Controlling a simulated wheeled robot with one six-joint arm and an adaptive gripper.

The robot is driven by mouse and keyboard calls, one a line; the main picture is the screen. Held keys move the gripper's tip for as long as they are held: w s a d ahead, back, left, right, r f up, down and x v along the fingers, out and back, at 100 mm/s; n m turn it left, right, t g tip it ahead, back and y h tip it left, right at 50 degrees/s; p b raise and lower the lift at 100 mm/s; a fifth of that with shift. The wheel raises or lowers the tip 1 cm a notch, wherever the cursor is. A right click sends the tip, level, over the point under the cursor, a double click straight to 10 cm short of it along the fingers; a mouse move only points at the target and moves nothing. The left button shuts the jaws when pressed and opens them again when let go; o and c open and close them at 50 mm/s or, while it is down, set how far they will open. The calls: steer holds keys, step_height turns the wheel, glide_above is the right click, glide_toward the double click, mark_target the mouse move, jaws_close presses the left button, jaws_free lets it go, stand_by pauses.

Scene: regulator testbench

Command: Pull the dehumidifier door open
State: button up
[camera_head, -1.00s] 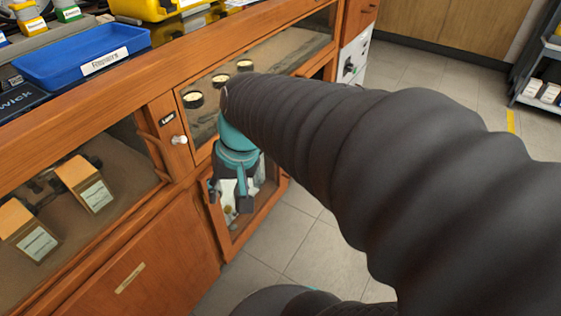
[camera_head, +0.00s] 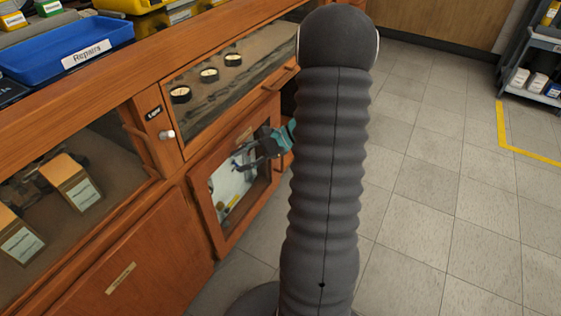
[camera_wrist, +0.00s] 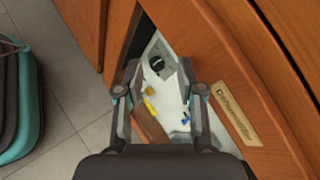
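The dehumidifier door (camera_head: 209,228) is a wooden-framed panel low in the cabinet. A pale inside with small items shows within its frame. Its brass label (camera_wrist: 240,123) reads "Dehumidifier" in the wrist view. My gripper (camera_head: 238,162) is at the upper part of the door, coming in from the right. In the wrist view its two fingers (camera_wrist: 162,88) are spread apart with nothing seen held between them. I cannot tell if they touch the door. My arm hides the cabinet's right part.
A glass-fronted compartment with round gauges (camera_head: 208,75) is above the door. A white knob (camera_head: 167,134) sits to its left. A blue bin (camera_head: 65,45) stands on the top. Tiled floor (camera_head: 440,190) on the right is clear, with a shelf cart (camera_head: 535,75) beyond.

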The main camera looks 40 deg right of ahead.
steer(key=s+d+f+m+t+h, duration=0.2)
steer(key=d+f+m+t+h, duration=0.2)
steer(key=d+f+m+t, duration=0.55)
steer(key=s+d+f+m+t+h, duration=0.15)
steer(key=d+f+m+h, duration=0.4)
steer(key=d+f, duration=0.9)
steer(key=m+y, duration=0.1)
steer(key=y, duration=0.1)
glide_above(282, 172)
steer(key=shift+w+d+r+t+h, duration=0.2)
steer(key=shift+d+r+t+h, duration=0.1)
steer(key=shift+r, duration=0.15)
jaws_close()
